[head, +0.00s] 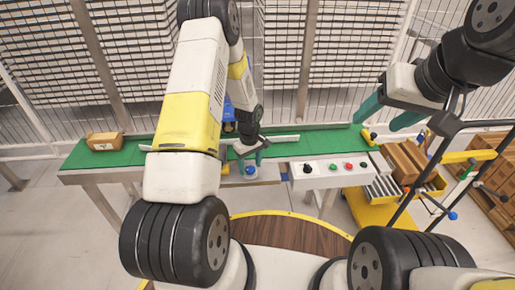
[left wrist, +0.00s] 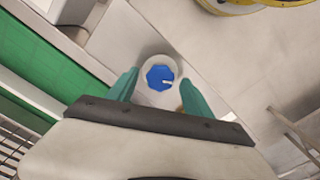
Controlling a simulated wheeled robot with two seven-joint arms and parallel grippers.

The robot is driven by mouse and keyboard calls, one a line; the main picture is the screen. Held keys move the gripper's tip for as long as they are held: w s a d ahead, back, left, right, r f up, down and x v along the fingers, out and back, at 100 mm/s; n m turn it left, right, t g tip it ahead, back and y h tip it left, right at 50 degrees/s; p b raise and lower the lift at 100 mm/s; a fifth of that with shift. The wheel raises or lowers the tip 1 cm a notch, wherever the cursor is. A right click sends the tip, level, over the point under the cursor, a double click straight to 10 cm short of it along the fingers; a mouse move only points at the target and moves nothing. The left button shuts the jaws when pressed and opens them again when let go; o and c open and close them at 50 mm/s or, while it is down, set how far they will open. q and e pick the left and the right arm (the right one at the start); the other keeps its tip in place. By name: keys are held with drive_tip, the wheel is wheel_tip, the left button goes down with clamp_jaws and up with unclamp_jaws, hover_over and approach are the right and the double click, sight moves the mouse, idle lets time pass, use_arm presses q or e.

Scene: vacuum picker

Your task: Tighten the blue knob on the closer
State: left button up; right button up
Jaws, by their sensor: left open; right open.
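The blue knob (left wrist: 160,77) is a faceted blue cap with a white pointer mark, on a round pale base in the left wrist view. My right gripper (head: 385,112) is open and empty, raised above the conveyor's right end.
A control panel (head: 328,169) with black, green and red buttons is right of the knob. A cardboard box (head: 104,141) sits on the green conveyor belt (head: 135,152) at left. A yellow cart (head: 375,212) with boxes stands at right. Wire fencing closes off the back.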

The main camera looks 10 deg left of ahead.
use_arm(q)
drive_tip(key=shift+c, duration=0.2)
clamp_jaws()
drive_tip(key=shift+m, duration=0.3)
drive_tip(key=m, duration=0.5)
drive_tip(key=shift+m, duration=0.3)
drive_tip(key=m, duration=1.1)
drive_tip(key=shift+m, duration=0.4)
drive_tip(key=m, duration=0.6)
